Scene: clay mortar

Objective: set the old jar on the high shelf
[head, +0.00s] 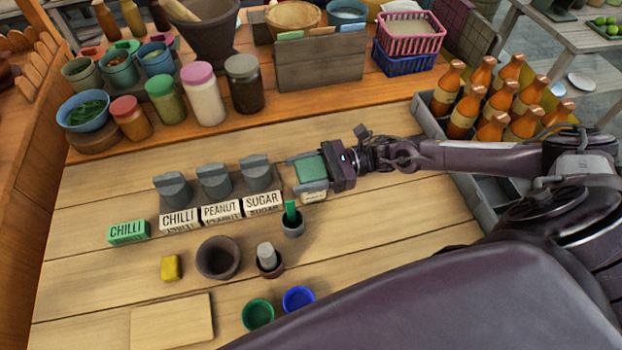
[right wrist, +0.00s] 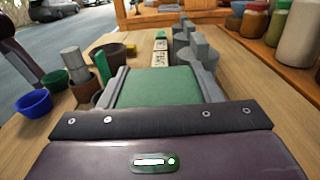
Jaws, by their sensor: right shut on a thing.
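My right gripper (head: 312,171) reaches in from the right, low over the table, and is shut on a green-topped thing (head: 311,168). A pale face with a label (head: 314,196) shows below it; I cannot tell whether this is the old jar. The green top (right wrist: 158,88) fills the space between the fingers in the right wrist view. The raised wooden shelf (head: 330,100) runs along the back. On it stand a dark jar (head: 244,84), a pink-lidded jar (head: 204,95), a green jar (head: 166,99) and a red-lidded jar (head: 131,118). My left gripper is not in view.
Left of the gripper are a grey-lidded rack (head: 214,182) and label blocks (head: 221,212). A small pot with a green stick (head: 292,220), a brown bowl (head: 218,258) and blue (head: 298,300) and green cups (head: 258,314) stand in front. A bottle crate (head: 432,118) is right.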

